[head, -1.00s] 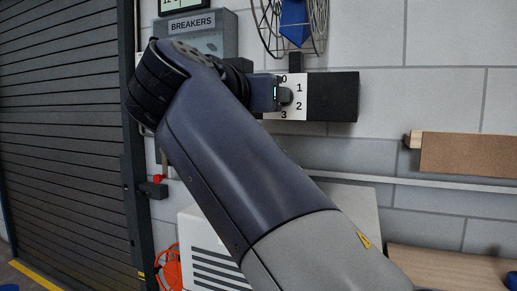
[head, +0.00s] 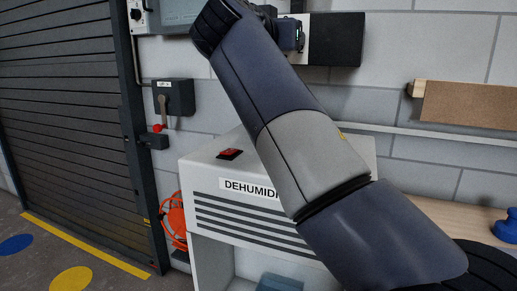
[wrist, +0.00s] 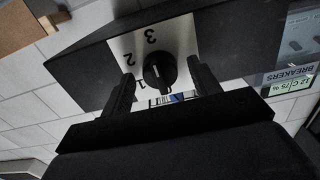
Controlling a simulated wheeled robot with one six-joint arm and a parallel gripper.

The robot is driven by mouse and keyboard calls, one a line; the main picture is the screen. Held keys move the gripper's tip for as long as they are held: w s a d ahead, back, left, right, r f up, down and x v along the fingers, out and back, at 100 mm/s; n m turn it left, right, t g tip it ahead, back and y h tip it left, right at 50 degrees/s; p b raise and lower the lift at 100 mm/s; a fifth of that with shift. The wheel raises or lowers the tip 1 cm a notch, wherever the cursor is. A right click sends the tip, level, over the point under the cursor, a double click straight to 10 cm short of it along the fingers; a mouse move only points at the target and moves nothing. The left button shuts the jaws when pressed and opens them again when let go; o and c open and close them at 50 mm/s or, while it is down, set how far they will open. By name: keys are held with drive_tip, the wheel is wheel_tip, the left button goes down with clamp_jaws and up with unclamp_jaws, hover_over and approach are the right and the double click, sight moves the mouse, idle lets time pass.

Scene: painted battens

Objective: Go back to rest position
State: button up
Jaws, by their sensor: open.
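My gripper (wrist: 161,70) is open. In the wrist view its two dark fingers stand on either side of a black rotary knob (wrist: 160,73), with gaps visible between fingers and knob. The knob sits on a white dial plate (wrist: 172,38) marked with numbers; 1, 2 and 3 show. I cannot tell surely which number it points to. In the head view my gripper (head: 293,35) is at the top, in front of the black switch box (head: 336,40), and hides the knob. My arm stretches from lower right to upper left.
A white dehumidifier (head: 210,165) with a red switch (head: 230,154) stands below my arm. A lever box (head: 173,98) hangs beside the roller shutter (head: 65,110). A brown board (head: 465,103) is on the right wall. The breakers panel (wrist: 300,50) is close beside the gripper.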

drive_tip(key=shift+s, duration=0.1)
drive_tip(key=v, duration=1.1)
drive_tip(key=w+d+n+p, duration=0.4)
drive_tip(key=w+n+p, duration=0.6)
drive_tip(key=n, duration=1.1)
drive_tip(key=p, duration=0.3)
drive_tip(key=shift+w+n, duration=0.2)
drive_tip(key=shift+n, duration=0.2)
